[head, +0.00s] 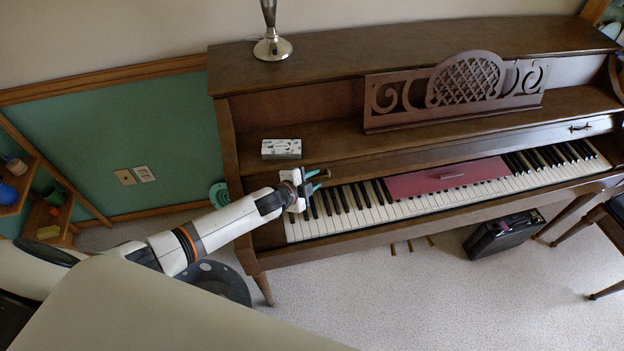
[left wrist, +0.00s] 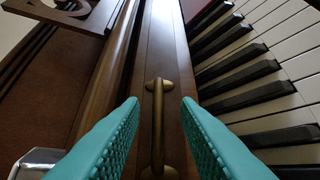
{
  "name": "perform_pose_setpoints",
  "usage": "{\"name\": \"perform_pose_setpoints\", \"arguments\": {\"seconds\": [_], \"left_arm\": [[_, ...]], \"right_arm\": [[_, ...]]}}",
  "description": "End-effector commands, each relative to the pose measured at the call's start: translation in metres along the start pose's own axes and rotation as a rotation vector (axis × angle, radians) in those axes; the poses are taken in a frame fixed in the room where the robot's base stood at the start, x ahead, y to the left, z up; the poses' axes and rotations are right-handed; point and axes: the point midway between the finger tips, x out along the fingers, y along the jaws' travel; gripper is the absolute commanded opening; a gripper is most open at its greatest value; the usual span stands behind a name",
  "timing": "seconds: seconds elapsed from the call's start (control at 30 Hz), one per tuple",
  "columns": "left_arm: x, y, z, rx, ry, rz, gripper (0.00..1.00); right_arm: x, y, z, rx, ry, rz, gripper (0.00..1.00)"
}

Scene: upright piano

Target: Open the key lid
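The upright piano (head: 290,100) has its key lid (head: 360,168) back far enough that the keys (head: 350,205) show along the whole row. In the left wrist view the lid (left wrist: 160,40) is a brown wooden strip beside the keys (left wrist: 260,60), with a brass handle (left wrist: 157,125) on it. My left gripper (head: 316,181) is at the lid's left end. In the left wrist view its teal fingers (left wrist: 160,108) are apart, one on each side of the handle; contact cannot be told. A second handle (head: 580,127) shows at the lid's right end. My right gripper is out of view.
A dark red flat piece (head: 447,177) lies over the middle keys. A small patterned box (head: 281,149) sits on the piano ledge near my left gripper. A carved music stand (head: 450,90) stands behind. A black case (head: 503,234) is on the carpet below.

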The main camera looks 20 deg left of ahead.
Motion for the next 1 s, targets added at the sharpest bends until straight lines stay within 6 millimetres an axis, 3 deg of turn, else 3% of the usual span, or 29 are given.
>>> {"name": "perform_pose_setpoints", "arguments": {"seconds": [0.27, 0.8, 1.0], "left_arm": [[-0.008, 0.000, -0.002, 0.001, 0.003, 0.000, 0.29], [-0.102, -0.002, -0.001, 0.001, 0.001, -0.002, 0.29], [-0.119, -0.001, 0.000, 0.000, 0.000, -0.001, 0.29]], "right_arm": [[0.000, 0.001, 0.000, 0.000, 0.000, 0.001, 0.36], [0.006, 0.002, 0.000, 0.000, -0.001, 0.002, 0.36], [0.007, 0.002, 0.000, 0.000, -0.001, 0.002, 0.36]]}}
